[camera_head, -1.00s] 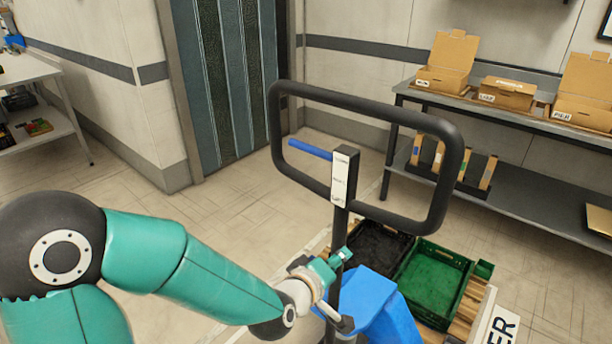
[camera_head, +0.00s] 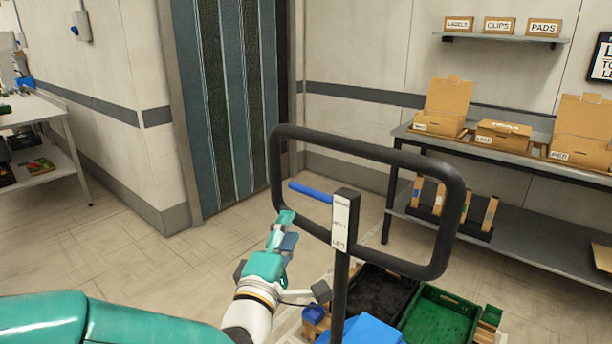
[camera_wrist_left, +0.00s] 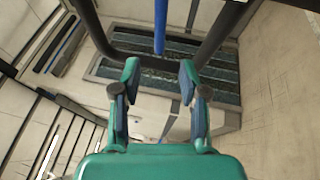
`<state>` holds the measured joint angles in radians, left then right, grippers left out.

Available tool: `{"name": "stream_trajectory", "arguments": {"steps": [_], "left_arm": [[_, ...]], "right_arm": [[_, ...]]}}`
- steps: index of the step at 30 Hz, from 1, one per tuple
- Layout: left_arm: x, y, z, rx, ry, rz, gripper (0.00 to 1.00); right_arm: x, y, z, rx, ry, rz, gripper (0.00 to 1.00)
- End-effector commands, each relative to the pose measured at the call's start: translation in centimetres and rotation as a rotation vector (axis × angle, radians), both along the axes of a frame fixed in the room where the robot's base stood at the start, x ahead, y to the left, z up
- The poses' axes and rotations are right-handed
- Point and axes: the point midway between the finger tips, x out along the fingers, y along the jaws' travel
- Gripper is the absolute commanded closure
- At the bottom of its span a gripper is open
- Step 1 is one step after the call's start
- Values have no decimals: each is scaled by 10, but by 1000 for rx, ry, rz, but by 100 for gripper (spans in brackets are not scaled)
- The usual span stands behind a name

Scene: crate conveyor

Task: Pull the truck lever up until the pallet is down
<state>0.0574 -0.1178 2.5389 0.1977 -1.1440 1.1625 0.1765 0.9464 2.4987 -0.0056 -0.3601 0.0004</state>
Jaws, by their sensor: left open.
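The blue truck lever (camera_head: 311,192) sticks out to the left from the top of the black handle post, inside the black loop handle (camera_head: 452,215). In the left wrist view the lever (camera_wrist_left: 160,28) hangs down from the top edge, centred beyond the fingertips. My left gripper (camera_head: 288,228) is just below and left of the lever, pointing up. In the left wrist view my gripper (camera_wrist_left: 160,75) is open, with nothing between its fingers. The blue pallet truck (camera_head: 362,332) shows at the bottom; the pallet (camera_head: 484,335) is partly seen under the crates. My right gripper is not in view.
A black crate (camera_head: 352,298) and a green crate (camera_head: 476,322) stand behind the truck post. A grey shelf bench (camera_head: 510,152) with cardboard boxes is at the right. The floor left of the handle is clear.

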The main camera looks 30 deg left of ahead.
Motion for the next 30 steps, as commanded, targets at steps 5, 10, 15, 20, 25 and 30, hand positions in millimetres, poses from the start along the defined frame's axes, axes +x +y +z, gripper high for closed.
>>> {"name": "stream_trajectory", "arguments": {"steps": [5,10,15,20,25,30], "left_arm": [[13,5,7,-4,7,-4,57],[48,16,11,-4,0,-5,57],[80,27,17,-4,-1,-4,57],[103,34,20,-5,-1,-5,57],[115,39,21,-5,0,-5,57],[117,40,21,-4,-1,-5,57]], "right_arm": [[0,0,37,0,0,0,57],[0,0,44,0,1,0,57],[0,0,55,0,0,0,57],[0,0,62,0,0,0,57],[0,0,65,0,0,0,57],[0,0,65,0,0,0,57]]}}
